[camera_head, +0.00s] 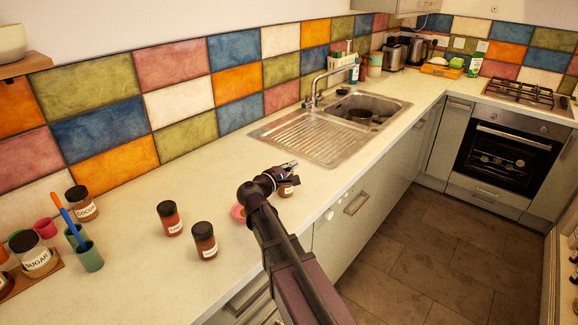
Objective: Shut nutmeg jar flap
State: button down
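My gripper (288,171) is over the counter at the middle of the view, pointing right. A small brown jar (287,191) with a pale label stands just below it, partly hidden by it. I cannot tell whether they touch, or whether the fingers are open or shut. Two more dark-lidded brown jars, one to the left (170,218) and one nearer (204,241), stand upright left of my arm. Their small labels are not readable, so I cannot tell which jar is nutmeg. No raised flap can be made out on any jar.
A pink round item (238,212) is partly behind my arm. The cocoa jar (82,204), sugar jar (33,254) and green cups (89,256) stand at left. The sink (310,140) lies beyond my gripper. The counter's front edge (345,190) is close to its right.

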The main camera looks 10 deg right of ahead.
jog(key=f+m, duration=0.1)
jog(key=m+b, duration=0.1)
jog(key=m, duration=0.1)
jog(key=f+m+b, duration=0.1)
jog(key=m, duration=0.1)
jog(key=shift+s+d+f, duration=0.15)
jog(key=shift+s+f, duration=0.1)
jog(key=shift+f, duration=0.05)
jog(key=c, duration=0.9)
grip_release()
jog(key=shift+o, duration=0.2)
jog(key=v, duration=0.7)
jog(key=shift+s, duration=0.15)
